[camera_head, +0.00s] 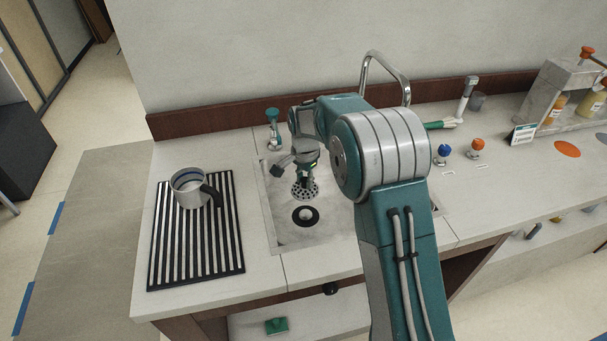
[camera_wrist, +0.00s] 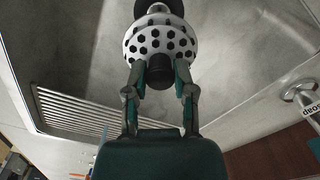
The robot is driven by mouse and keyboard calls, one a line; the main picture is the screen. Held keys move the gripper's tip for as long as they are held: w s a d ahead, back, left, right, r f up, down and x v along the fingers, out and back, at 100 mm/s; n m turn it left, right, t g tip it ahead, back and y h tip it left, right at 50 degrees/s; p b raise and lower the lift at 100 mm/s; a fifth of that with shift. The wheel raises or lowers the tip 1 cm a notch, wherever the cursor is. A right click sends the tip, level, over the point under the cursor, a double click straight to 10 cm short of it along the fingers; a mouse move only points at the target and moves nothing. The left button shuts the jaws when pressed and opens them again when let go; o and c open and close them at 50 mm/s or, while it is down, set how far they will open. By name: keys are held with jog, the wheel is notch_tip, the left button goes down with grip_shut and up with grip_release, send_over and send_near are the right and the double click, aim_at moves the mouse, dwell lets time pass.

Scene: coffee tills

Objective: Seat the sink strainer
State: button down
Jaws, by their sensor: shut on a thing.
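The sink strainer (camera_head: 305,190) is a pale round basket with dark holes. My gripper (camera_head: 307,175) is shut on it and holds it above the sink, a little behind the drain in the head view. In the wrist view the strainer (camera_wrist: 160,38) sits beyond the fingertips, and my gripper (camera_wrist: 160,72) is closed around its dark knob (camera_wrist: 160,72). The drain (camera_head: 306,215) is a black ring with a pale centre in the sink basin (camera_head: 290,235). In the wrist view the dark drain is partly hidden behind the strainer.
A mug (camera_head: 188,187) with a dark handle stands on the black ribbed drying mat (camera_head: 240,262) left of the sink. A chrome faucet (camera_head: 385,60) stands behind my arm. A soap dispenser (camera_head: 272,118) is at the sink's back left corner. Blue (camera_head: 445,150) and orange (camera_head: 478,144) knobs are to the right.

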aim_at(305, 192)
jog(key=f, duration=0.4)
jog(key=shift+d+f, duration=0.2)
jog(key=shift+d, duration=0.05)
jog(key=shift+a+f, duration=0.2)
jog(key=shift+f, duration=0.1)
jog(key=shift+d+f, duration=0.1)
jog(key=shift+f, duration=2.05)
jog(key=shift+f, duration=1.25)
jog(key=shift+c, duration=1.8)
grip_release()
